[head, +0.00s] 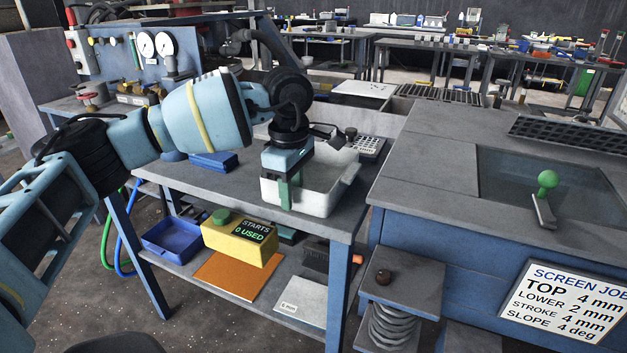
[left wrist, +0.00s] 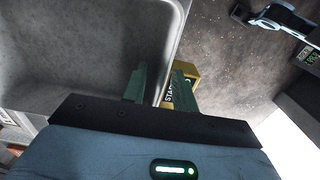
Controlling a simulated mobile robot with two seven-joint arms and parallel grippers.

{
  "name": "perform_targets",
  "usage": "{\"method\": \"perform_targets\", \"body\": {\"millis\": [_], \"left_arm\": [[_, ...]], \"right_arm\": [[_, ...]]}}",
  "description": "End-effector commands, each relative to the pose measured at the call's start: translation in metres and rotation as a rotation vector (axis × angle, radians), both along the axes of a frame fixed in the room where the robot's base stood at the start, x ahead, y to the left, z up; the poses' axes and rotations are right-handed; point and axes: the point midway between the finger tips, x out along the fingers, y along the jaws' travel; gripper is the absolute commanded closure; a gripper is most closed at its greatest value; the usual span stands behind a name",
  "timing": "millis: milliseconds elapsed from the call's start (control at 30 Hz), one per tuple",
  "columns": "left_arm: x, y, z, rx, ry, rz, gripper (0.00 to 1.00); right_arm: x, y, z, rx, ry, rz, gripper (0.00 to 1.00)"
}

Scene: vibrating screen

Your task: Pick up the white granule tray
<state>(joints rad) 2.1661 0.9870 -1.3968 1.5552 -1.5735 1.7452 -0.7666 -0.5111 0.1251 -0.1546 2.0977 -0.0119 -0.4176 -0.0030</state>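The white granule tray (head: 325,201) stands on the grey bench top, near its front right corner. Its inside looks empty where it shows. My left gripper (head: 285,190) points down at the tray's front wall, with a green finger visible in front of that wall. In the left wrist view, the tray (left wrist: 95,50) fills the upper left, and my left gripper (left wrist: 158,80) has one finger inside the tray and one outside. The rim passes between the fingers, which stand apart with gaps beside it. My right gripper does not show clearly in either view.
A yellow starts counter box (head: 240,238), a blue bin (head: 172,238) and an orange sheet (head: 236,275) are on the lower shelf. A keypad-like grey block (head: 369,147) is behind the tray. The blue screen machine (head: 470,230) stands close at the right.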

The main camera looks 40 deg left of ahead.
Motion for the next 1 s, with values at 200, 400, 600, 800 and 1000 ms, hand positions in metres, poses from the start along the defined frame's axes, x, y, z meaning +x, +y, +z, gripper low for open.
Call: {"method": "perform_targets", "body": {"millis": [200,400,600,800,1000], "left_arm": [[-0.0001,-0.0001,-0.0074,-0.001,-0.001,0.000,0.72],[-0.0001,0.0000,-0.0070,-0.001,-0.001,0.000,0.82],[-0.0001,0.0001,-0.0069,-0.001,-0.001,0.000,1.00],[0.0001,0.0000,-0.0065,-0.001,-0.002,0.000,1.00],[0.0001,0.0000,-0.0048,-0.001,-0.002,0.000,1.00]], "right_arm": [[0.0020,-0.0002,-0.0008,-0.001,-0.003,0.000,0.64],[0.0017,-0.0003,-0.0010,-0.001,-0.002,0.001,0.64],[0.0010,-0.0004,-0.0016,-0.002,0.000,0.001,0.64],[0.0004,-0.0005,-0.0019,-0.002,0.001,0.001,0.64],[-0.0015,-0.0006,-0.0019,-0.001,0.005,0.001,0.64]]}}
